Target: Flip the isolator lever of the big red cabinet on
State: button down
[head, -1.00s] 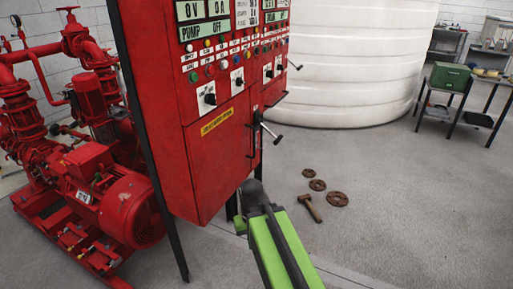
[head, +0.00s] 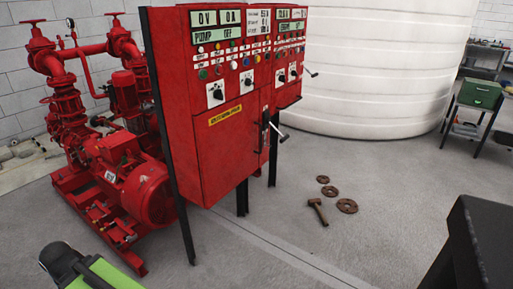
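The big red cabinet (head: 222,160) stands on black legs in the middle of the head view, its panel of displays, buttons and knobs facing me. A lever with a pale handle (head: 277,131) sticks out at the right of its lower front, near a dark vertical bar. The lever is small, and I cannot tell which switch position it is in. A second lever (head: 311,73) juts from the cabinet's upper right side. A green and black part of my arm shows at the lower left, well apart from the cabinet. My gripper's fingers are not in view.
Red pumps and pipes (head: 118,160) stand left of the cabinet. A hammer (head: 317,211) and rusty rings (head: 346,206) lie on the floor to the right. A black block-like edge (head: 482,235) fills the lower right corner. A white tank (head: 385,75) stands behind.

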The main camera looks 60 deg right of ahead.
aim_at(278, 132)
jog(key=u, duration=0.15)
jog(key=k, duration=1.45)
jog(key=z, duration=1.05)
jog(key=i, duration=0.65)
jog(key=u, duration=0.15)
